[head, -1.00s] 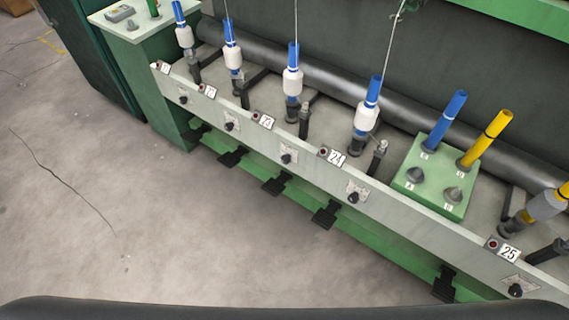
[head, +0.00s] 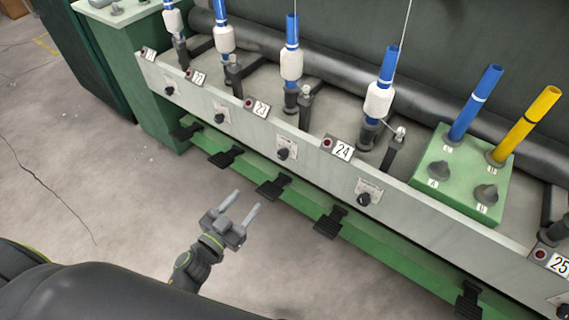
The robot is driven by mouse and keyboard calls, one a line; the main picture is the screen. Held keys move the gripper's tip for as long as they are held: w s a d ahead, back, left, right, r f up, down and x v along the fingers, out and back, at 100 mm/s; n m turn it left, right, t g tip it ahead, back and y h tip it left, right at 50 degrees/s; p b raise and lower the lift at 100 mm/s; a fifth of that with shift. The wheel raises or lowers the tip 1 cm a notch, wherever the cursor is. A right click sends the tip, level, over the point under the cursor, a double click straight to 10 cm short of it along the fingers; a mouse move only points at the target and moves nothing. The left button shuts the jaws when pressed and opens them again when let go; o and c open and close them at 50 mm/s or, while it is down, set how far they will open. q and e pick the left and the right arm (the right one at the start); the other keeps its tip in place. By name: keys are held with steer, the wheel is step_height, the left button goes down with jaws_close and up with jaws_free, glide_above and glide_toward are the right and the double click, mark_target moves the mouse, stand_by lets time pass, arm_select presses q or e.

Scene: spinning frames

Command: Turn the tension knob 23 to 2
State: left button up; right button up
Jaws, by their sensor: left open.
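The tension knob 23 (head: 283,154) is a small black knob on a pale dial plate (head: 288,144), on the front rail below the number 23 label (head: 261,108). Its dial marks are too small to read. My left gripper (head: 245,203) is open and empty, with its two fingers pointing up and right. It is in front of the machine, below and left of knob 23, and apart from it. My right gripper is not in view.
Other knobs sit along the rail, under label 22 (head: 196,77) and label 24 (head: 342,150). Black pedals (head: 273,187) stick out below the rail. A green block (head: 423,185) with blue and yellow tubes stands at right. The floor (head: 100,190) at left is clear.

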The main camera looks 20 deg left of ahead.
arm_select(q)
glide_toward(281, 157)
steer(key=b+x, duration=0.2)
steer(key=x, duration=0.4)
steer(key=shift+w+d+f, duration=0.15)
steer(key=shift+w, duration=0.2)
steer(key=shift+w+d, duration=0.15)
steer(key=shift+w, duration=0.45)
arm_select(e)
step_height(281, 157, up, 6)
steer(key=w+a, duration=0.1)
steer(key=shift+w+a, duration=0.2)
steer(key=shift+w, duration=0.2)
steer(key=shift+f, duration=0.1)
arm_select(q)
steer(key=c, duration=1)
steer(key=shift+o, duration=0.2)
